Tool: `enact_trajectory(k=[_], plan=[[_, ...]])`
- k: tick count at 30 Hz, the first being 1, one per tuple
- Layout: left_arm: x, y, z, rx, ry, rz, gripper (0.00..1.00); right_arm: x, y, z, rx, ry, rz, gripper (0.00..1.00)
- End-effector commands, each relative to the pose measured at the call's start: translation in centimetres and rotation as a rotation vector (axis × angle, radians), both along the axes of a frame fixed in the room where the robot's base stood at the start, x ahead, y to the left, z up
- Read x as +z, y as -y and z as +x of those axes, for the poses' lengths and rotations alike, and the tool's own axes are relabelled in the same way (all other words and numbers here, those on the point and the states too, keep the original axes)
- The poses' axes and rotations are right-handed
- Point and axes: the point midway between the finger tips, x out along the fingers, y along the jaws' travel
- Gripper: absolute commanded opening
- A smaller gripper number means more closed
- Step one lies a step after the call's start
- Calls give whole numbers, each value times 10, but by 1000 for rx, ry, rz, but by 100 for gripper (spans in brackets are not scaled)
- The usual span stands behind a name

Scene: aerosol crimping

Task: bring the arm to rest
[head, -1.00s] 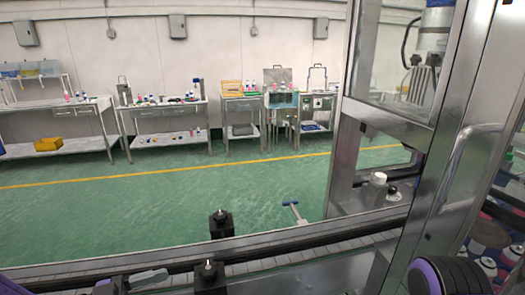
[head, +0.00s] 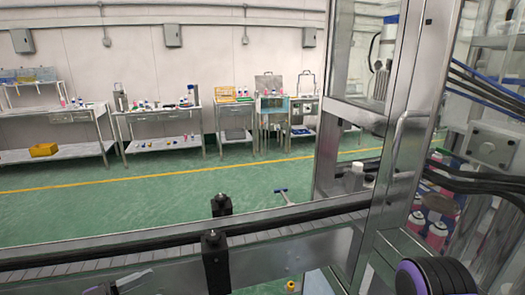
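At the bottom left edge, a small purple and dark part of what looks like my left arm shows beside a grey lever-like piece (head: 135,281). I cannot tell what that grey piece belongs to. No held object is visible.
A conveyor rail (head: 120,246) crosses in front, with a black post (head: 215,262) on its near side. A metal-framed machine (head: 400,130) stands close on the right, with pink bottles (head: 437,235) behind it. Workbenches (head: 160,110) line the far wall beyond open green floor.

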Motion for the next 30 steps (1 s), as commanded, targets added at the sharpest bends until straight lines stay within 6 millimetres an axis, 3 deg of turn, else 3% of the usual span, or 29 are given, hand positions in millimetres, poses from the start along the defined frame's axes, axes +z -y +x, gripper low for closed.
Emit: enact_trajectory(k=[5, 10, 14, 17, 20, 21, 24, 27, 30], plan=[[-2, -11, 22, 156, -37, -24, 69, 0, 0, 0, 0, 0, 0, 65], [-23, -28, 44, 365, -135, -53, 69, -1, 0, 0, 0, -1, 0, 65], [-66, -47, 52, 583, -282, -69, 69, -3, 0, 0, 0, -1, 1, 65], [-125, -63, 41, 807, -467, -64, 69, -6, 0, 0, 0, -1, 1, 65], [-199, -76, -1, 1048, -692, -24, 69, -9, 0, 0, 0, -1, 1, 65], [-227, -80, -25, 1139, -782, 4, 69, -10, 0, 0, 0, -1, 1, 65], [-284, -82, -94, 1313, -972, 100, 69, -13, 0, 0, 0, -1, 1, 65], [-321, -75, -158, 1393, -1109, 210, 69, -16, 0, 0, 0, -1, 1, 65], [-342, -63, -200, 1366, -1195, 292, 69, -17, 0, 0, 0, -1, 1, 65]])
